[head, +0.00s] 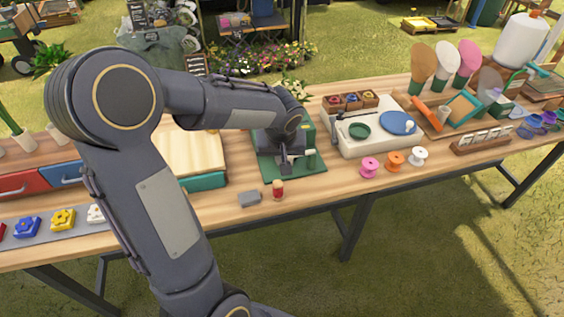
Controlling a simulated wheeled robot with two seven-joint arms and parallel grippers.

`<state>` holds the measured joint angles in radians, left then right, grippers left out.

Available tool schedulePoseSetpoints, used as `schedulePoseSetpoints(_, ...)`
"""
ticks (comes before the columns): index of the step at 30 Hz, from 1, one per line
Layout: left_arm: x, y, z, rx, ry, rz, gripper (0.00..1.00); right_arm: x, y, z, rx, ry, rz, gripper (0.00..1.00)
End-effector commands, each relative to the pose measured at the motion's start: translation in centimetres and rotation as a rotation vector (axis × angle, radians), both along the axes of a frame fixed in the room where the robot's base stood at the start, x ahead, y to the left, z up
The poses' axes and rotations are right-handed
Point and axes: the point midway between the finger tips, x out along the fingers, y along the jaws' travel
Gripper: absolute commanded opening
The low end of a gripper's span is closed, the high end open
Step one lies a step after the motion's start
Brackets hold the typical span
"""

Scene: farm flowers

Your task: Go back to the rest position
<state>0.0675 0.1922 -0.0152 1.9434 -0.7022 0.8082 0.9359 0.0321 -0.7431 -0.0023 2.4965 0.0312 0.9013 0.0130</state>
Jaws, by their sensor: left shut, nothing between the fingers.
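My left arm rises from the bottom of the head view and bends over the wooden table (330,190). Its gripper (285,170) points down in front of a green machine (308,140) on a green base. The gripper is shut and seems to hold nothing. The arm hides part of the table's left half and part of the green machine. I cannot tell whether the fingertips touch the green base. My right gripper is not in view.
A grey block (249,198) and a small red jar (278,189) stand near the front edge, close to the gripper. Pink (369,167), orange (395,161) and white (418,156) spools stand to the right. A wooden-topped box (190,152) lies left, partly behind my arm. Grass lies in front.

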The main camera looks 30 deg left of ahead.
Motion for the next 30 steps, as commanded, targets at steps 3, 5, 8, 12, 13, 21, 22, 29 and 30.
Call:
schedulePoseSetpoints(3, -0.4, -0.3, 1.9, 0.001, -0.006, -0.001, 0.00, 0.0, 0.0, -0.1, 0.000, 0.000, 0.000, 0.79)
schedulePoseSetpoints(5, -0.7, -0.4, 2.8, -0.001, -0.007, -0.002, 0.00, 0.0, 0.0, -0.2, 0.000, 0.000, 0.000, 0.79)
schedulePoseSetpoints(8, -1.2, -0.6, 4.5, 0.000, -0.006, -0.001, 0.00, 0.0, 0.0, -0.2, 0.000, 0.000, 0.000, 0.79)
schedulePoseSetpoints(12, -1.8, -0.8, 6.3, 0.001, -0.004, -0.001, 0.00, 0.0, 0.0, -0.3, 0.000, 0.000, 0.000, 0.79)
schedulePoseSetpoints(13, -1.9, -0.8, 6.6, 0.000, -0.004, -0.001, 0.00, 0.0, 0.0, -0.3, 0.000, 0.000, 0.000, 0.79)
schedulePoseSetpoints(21, -2.2, -0.9, 7.3, -0.001, 0.000, -0.001, 0.00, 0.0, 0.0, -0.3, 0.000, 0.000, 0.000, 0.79)
schedulePoseSetpoints(22, -2.2, -1.0, 7.3, -0.002, 0.000, -0.003, 0.00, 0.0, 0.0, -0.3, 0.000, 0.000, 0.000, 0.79)
schedulePoseSetpoints(29, -7.4, -2.6, 7.9, -0.091, -0.027, -0.115, 0.00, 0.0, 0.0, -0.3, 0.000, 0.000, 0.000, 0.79)
schedulePoseSetpoints(30, -9.0, -3.3, 8.0, -0.120, -0.042, -0.157, 0.00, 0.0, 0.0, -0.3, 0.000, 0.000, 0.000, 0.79)
